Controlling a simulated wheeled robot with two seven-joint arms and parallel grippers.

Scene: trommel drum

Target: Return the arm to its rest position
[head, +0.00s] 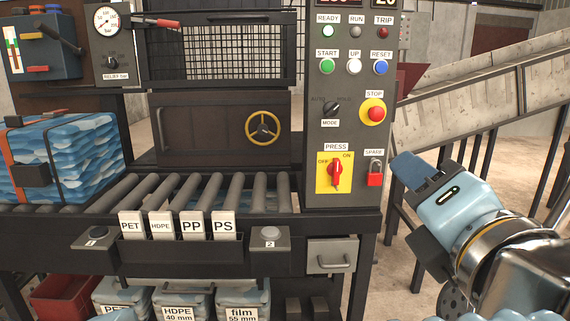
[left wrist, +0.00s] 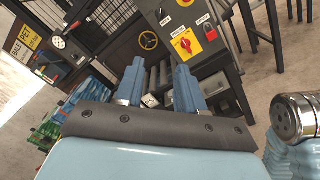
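My left gripper (head: 408,172) is raised at the right of the head view, in front of and to the right of the press control panel (head: 350,105). Its blue fingertips point up and to the left. In the left wrist view the two blue fingers of my left gripper (left wrist: 158,85) stand apart with nothing visible between them. It touches nothing that I can see. My right gripper is not in view.
The roller conveyor (head: 206,190) and its label cards (head: 178,225) lie at left, with a blue bale (head: 85,150) on the rollers. A sloping metal chute (head: 480,90) stands behind my arm. Open floor shows below the chute.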

